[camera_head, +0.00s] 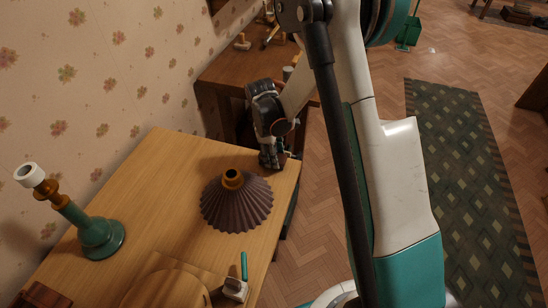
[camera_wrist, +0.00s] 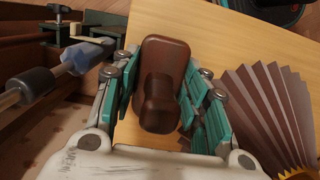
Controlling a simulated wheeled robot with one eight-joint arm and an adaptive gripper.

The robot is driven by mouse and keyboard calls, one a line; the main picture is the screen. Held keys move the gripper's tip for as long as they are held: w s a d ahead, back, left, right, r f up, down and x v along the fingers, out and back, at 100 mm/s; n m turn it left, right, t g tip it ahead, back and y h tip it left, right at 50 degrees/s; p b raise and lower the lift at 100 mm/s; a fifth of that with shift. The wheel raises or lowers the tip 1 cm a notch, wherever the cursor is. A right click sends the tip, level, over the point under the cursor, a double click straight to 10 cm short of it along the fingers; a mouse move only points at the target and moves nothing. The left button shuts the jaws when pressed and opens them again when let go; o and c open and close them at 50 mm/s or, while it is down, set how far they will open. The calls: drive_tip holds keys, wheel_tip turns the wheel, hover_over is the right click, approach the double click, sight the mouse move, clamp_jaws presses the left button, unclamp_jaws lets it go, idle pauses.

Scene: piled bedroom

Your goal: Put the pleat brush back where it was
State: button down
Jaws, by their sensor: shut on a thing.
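My gripper (camera_head: 270,160) is at the far right corner of the light wooden table (camera_head: 160,165), beyond the pleated lampshade. In the wrist view its teal-padded fingers (camera_wrist: 160,100) are shut on a dark brown wooden piece with a rounded knob (camera_wrist: 162,85), which I take to be the pleat brush. Its underside is hidden, and I cannot tell whether it touches the table. The dark pleated lampshade (camera_head: 236,203) stands on the table, and its pleats also show at the right of the wrist view (camera_wrist: 268,105).
A teal lamp base (camera_head: 100,235) stands at the left. A darker wooden desk (camera_head: 225,70) with tools stands behind, beyond a gap.

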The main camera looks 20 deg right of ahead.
drive_tip(key=shift+f, duration=0.25)
drive_tip(key=c, duration=0.9)
unclamp_jaws()
drive_tip(key=shift+c, duration=0.2)
drive_tip(key=r+p, duration=0.1)
drive_tip(key=r, duration=0.3)
drive_tip(key=a+r+p, duration=0.1)
drive_tip(key=r, duration=0.3)
drive_tip(key=w+r+p, duration=0.1)
drive_tip(key=r, duration=0.3)
drive_tip(key=shift+a+p, duration=0.2)
drive_tip(key=shift+p, duration=0.15)
drive_tip(key=s+r+m+t, duration=0.45)
drive_tip(key=s+r, duration=0.45)
drive_tip(key=r, duration=0.6)
drive_tip(key=s+r+m+t, duration=0.2)
drive_tip(key=s+m, duration=0.1)
drive_tip(key=s, duration=0.4)
drive_tip(key=s+r+m+t+y, duration=0.1)
drive_tip(key=s+r+m, duration=0.1)
drive_tip(key=s, duration=0.5)
drive_tip(key=shift+s+d+m+t, duration=0.35)
drive_tip(key=shift+d+m, duration=0.1)
drive_tip(key=shift+m, duration=0.2)
